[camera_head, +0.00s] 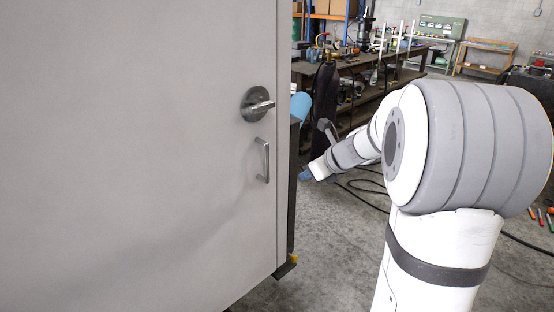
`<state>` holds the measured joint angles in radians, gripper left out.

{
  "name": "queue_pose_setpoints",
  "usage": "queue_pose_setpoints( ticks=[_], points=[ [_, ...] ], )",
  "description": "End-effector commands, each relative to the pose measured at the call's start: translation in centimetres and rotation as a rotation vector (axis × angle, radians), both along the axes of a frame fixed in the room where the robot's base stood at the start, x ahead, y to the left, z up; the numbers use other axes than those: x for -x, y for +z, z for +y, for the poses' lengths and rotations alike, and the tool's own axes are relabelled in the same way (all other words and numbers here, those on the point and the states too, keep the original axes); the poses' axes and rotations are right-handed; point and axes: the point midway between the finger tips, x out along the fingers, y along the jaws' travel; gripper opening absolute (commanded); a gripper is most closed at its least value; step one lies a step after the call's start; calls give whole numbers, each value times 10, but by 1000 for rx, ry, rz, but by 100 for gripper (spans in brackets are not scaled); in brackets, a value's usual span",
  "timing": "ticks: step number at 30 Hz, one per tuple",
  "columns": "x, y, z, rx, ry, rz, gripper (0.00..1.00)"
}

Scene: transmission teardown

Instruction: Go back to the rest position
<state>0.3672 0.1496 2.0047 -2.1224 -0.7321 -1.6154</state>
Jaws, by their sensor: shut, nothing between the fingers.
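My arm shows at the right of the head view, with a large white and grey joint close to the camera. Its far links reach left and back to a pale blue cap beside the edge of a grey door. I cannot make out my gripper's fingers. The large pale grey door panel (130,150) fills the left half. It has a round metal lock with a lever (257,104) and a bar handle (263,160) near its right edge.
A dark workbench (420,50) with tools and parts stands at the back. A green machine (441,27) and a wooden rack (485,56) stand farther off. Black cables (362,193) lie on the concrete floor (335,255). Small coloured tools (540,216) lie at the right edge.

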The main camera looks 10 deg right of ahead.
Motion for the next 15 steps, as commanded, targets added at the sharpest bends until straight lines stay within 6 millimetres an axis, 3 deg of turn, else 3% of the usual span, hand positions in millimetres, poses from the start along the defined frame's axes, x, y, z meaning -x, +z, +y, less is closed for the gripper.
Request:
queue_pose_setpoints(
  ticks=[5,8,12,15],
  points=[
    [-11,42,5,-199,-350,-82,0],
    [-8,69,0,-410,-659,-124,0],
    [16,89,-13,-749,-1086,-137,0],
    [47,90,-22,-1004,-1388,-112,0]
  ],
)
